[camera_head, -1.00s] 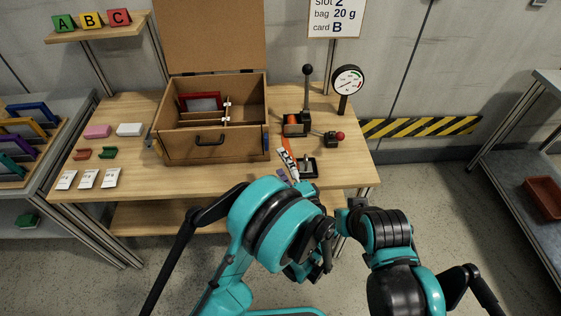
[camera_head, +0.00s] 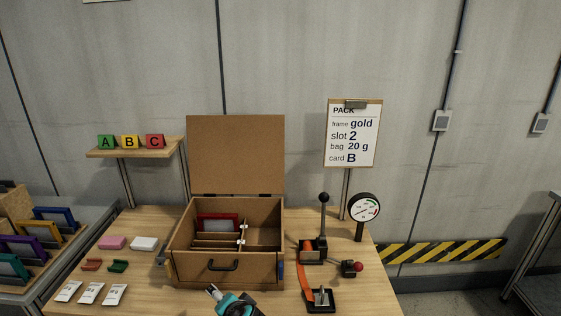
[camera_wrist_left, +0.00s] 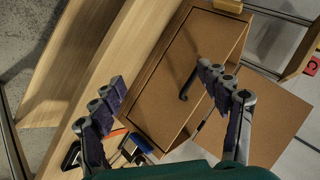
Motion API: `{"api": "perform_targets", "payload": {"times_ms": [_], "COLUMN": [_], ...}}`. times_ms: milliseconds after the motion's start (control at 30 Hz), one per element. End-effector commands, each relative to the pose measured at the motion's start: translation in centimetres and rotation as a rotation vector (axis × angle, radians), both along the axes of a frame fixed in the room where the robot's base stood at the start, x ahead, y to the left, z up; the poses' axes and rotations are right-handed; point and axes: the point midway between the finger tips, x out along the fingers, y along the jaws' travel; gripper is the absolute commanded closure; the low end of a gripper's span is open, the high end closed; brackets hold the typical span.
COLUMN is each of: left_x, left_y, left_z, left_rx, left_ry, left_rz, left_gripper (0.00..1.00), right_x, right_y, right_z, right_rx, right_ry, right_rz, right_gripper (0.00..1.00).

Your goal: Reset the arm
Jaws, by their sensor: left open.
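My left gripper (camera_wrist_left: 160,76) is open in the left wrist view, with nothing between its purple-padded fingers. Beyond the fingers is the wooden case (camera_wrist_left: 165,100) with its black handle (camera_wrist_left: 187,84); I cannot tell the exact distance. In the head view, a teal and black part of my arm (camera_head: 236,304) shows at the bottom edge, in front of the case (camera_head: 190,273). The case's lid (camera_head: 235,155) stands open. A red frame (camera_head: 218,222) and dividers are inside it. My right gripper is not in view.
The table (camera_head: 130,275) also holds a black lever (camera_head: 324,225), a gauge (camera_head: 364,208), a red-knobbed switch (camera_head: 352,268) and a black stand (camera_head: 320,300) at the right. Pink and white blocks and several white packets (camera_head: 91,293) lie at the left. A sign (camera_head: 353,138) stands behind.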

Motion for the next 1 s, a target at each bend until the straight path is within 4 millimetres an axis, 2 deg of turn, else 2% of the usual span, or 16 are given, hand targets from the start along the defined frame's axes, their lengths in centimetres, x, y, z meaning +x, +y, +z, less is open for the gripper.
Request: {"api": "perform_targets", "payload": {"times_ms": [33, 200, 300, 433, 633, 1000], "left_x": [-1.7, -7.3, -10.4, -13.3, -15.2, -15.3], "left_y": [1.5, 3.7, 4.1, 4.0, 3.5, 3.5], "left_z": [0.3, 0.6, 0.7, 0.8, 0.8, 0.9], "left_rx": [-0.07, -0.331, -0.481, -0.636, -0.754, -0.764], "left_ry": [0.017, 0.052, 0.054, 0.044, 0.029, 0.028], "left_rz": [0.037, 0.15, 0.213, 0.276, 0.323, 0.326], "left_gripper": [0.24, 0.24, 0.24, 0.24, 0.24, 0.24], "right_x": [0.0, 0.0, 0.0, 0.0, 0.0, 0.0], "right_y": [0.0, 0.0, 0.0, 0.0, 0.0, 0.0], "right_z": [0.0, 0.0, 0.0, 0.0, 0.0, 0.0], "right_rx": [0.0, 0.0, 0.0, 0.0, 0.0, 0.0], "right_ry": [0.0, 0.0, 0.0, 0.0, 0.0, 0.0], "right_rz": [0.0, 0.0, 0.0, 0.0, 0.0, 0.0], "right_gripper": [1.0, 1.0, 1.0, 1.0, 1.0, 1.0]}}
